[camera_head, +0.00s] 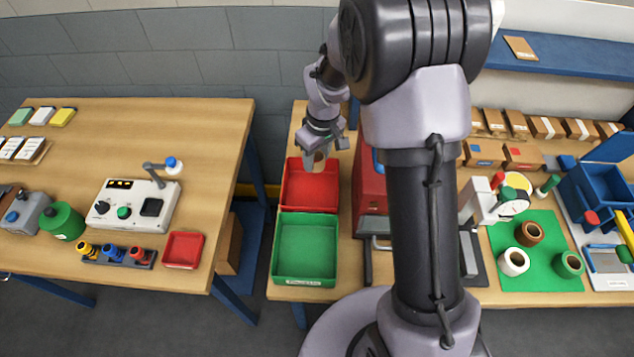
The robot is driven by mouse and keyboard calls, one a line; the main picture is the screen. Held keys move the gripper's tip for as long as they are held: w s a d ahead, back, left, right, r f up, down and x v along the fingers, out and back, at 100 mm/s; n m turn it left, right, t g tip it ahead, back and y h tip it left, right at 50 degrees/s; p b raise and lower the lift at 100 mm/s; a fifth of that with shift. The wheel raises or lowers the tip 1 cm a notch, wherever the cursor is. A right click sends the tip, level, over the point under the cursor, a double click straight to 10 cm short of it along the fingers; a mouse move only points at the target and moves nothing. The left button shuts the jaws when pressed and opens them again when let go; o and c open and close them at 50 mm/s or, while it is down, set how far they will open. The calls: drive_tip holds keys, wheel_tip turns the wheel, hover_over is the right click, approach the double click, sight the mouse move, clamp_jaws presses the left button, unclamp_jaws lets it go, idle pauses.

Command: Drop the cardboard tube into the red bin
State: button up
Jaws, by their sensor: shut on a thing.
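The red bin (311,192) stands on the narrow middle table, behind a green bin. Its visible floor looks empty. My gripper (317,162) is over the back edge of the red bin, pointing down. It is shut on a small tan-brown piece, which looks like the cardboard tube (319,158). Only a little of the tube shows between the fingers, and its height above the bin is hard to tell.
The green bin (305,252) stands in front of the red bin. A red machine (369,190) stands close on the right, partly hidden by my arm. A smaller red tray (183,250) lies on the left table. A gap separates the left and middle tables.

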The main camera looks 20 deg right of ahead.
wheel_tip(320, 180, down, 6)
drive_tip(key=b, duration=0.4)
drive_tip(key=shift+s+a+r, duration=0.1)
drive_tip(key=shift+a, duration=0.05)
drive_tip(key=shift+r, duration=0.1)
drive_tip(key=o, duration=1.4)
wheel_tip(320, 180, up, 17)
drive_tip(key=s+d+p, duration=0.1)
drive_tip(key=s+p, duration=0.1)
drive_tip(key=p, duration=0.3)
drive_tip(key=shift+r, duration=0.15)
drive_tip(key=s+a+m+t+b, duration=0.1)
drive_tip(key=s+m+b, duration=0.2)
drive_tip(key=s, duration=0.4)
drive_tip(key=s+a+m+t+y+b, duration=0.1)
drive_tip(key=s+a+m+t+b, duration=0.1)
drive_tip(key=s, duration=0.6)
drive_tip(key=s+a+m+t+b, duration=0.1)
drive_tip(key=s+a+m+b, duration=0.1)
drive_tip(key=s+m+b, duration=0.2)
drive_tip(key=s+b, duration=0.2)
drive_tip(key=s, duration=0.2)
drive_tip(key=shift+r+m+t, duration=0.15)
drive_tip(key=shift+m+t, duration=0.15)
drive_tip(key=shift+m, duration=0.1)
